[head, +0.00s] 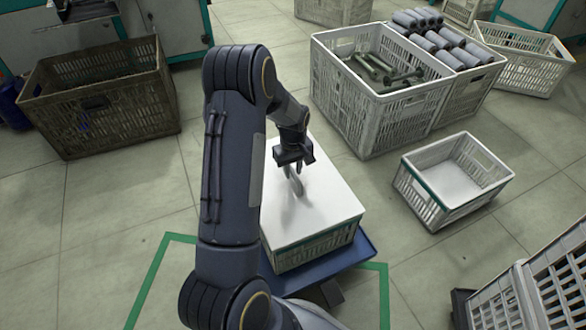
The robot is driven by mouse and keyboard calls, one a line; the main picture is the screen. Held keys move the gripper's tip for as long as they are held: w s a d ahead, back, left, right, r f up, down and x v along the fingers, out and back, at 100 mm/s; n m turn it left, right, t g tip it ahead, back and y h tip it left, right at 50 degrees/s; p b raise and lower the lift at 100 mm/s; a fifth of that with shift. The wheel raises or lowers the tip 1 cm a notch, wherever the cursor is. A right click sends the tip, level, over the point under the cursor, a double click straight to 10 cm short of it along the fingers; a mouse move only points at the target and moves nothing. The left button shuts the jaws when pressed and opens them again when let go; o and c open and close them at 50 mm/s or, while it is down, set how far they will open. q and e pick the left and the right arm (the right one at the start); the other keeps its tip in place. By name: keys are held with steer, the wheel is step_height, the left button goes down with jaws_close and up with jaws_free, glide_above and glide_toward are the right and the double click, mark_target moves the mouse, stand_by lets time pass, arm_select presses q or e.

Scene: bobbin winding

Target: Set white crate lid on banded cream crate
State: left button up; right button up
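The white crate lid (325,198) lies flat over the top of the cream crate (318,250), which shows a teal band just under the lid. The lid looks level and lined up with the crate's near and right sides; my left arm hides its left part. My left gripper (294,174) points down over the lid's far left part. Its two fingers look slightly apart with nothing visible between them. Whether the fingertips touch the lid is unclear. My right gripper is not in view.
The crate rests on a blue base (357,252) inside green floor marking (384,290). A small pale crate (452,212) stands right. Large white crates (345,105) hold bolts and grey cylinders behind. A brown crate (115,128) stands back left. Floor between them is clear.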

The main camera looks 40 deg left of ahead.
arm_select(q)
steer(key=shift+o, duration=1.3)
